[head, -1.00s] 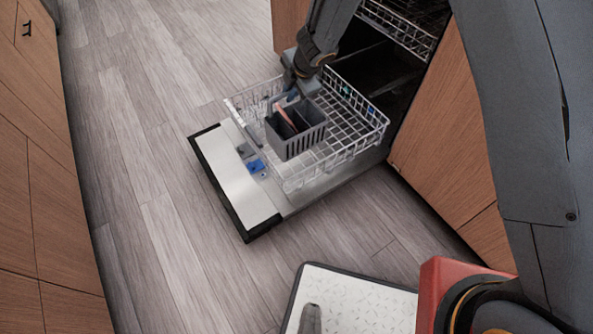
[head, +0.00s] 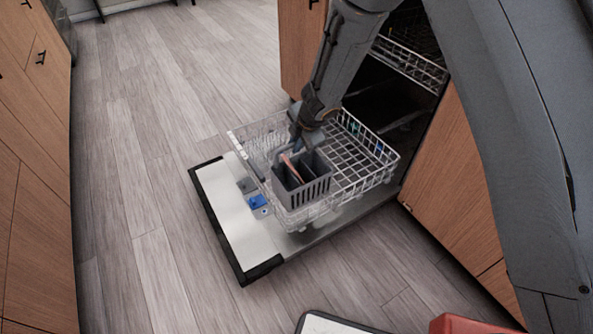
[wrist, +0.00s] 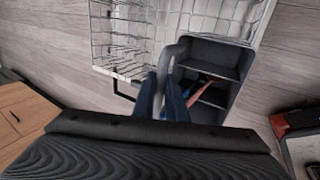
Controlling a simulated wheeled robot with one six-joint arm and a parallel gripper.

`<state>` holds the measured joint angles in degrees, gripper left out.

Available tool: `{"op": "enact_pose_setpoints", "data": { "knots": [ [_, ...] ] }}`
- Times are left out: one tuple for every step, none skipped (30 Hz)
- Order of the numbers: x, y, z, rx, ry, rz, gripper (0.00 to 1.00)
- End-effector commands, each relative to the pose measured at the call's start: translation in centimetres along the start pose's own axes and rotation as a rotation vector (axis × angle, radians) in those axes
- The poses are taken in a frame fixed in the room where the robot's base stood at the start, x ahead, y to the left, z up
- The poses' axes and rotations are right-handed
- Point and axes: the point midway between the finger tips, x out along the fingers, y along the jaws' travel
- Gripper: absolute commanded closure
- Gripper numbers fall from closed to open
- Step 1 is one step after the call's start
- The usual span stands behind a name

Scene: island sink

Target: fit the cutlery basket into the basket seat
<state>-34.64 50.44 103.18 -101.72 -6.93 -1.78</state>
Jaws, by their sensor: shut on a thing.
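The grey cutlery basket (head: 302,183) is an open box with dividers and a pinkish-red item inside. It also shows in the wrist view (wrist: 243,60), with its loop handle (wrist: 174,55) between my fingertips. My gripper (wrist: 170,84) is shut on that handle. In the head view my gripper (head: 300,135) is at the basket's back edge. The basket is at the front left part of the white wire dishwasher rack (head: 378,177), over its front edge. I cannot tell whether it touches the rack, and no basket seat can be made out.
The dishwasher door (head: 225,220) lies open below the rack, with a blue part (head: 257,202) on it. A wooden cabinet front (head: 455,190) stands at the right and cabinets (head: 35,190) at the left.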

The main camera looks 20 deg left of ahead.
Motion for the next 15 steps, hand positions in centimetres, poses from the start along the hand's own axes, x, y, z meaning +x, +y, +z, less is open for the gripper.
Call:
{"op": "enact_pose_setpoints", "data": {
  "knots": [
    [1.0,-0.4,0.1,-0.001,0.000,0.001,1.00],
    [1.3,-0.5,0.1,0.000,0.000,0.000,1.00],
    [1.8,-0.8,0.1,0.000,0.000,0.000,1.00],
    [2.1,-0.9,0.1,-0.001,0.000,0.001,1.00],
    [2.4,-1.0,0.1,0.001,0.000,0.001,1.00],
    [2.8,-1.2,0.1,-0.001,0.000,0.001,1.00],
    [3.1,-1.4,0.1,0.000,0.000,0.002,1.00],
    [3.4,-1.5,0.1,0.001,0.000,0.002,1.00],
    [3.8,-1.7,0.1,-0.001,0.000,0.001,1.00],
    [4.1,-1.9,0.1,0.000,0.000,0.001,1.00],
    [4.4,-2.0,0.1,0.001,0.000,0.001,1.00],
    [4.7,-2.2,0.1,-0.001,0.000,0.001,1.00],
    [4.8,-2.2,0.1,0.000,0.000,0.001,1.00],
    [5.0,-2.3,0.1,0.000,0.000,0.001,1.00],
    [5.1,-2.4,0.1,0.000,0.000,0.001,1.00]
  ]
}}
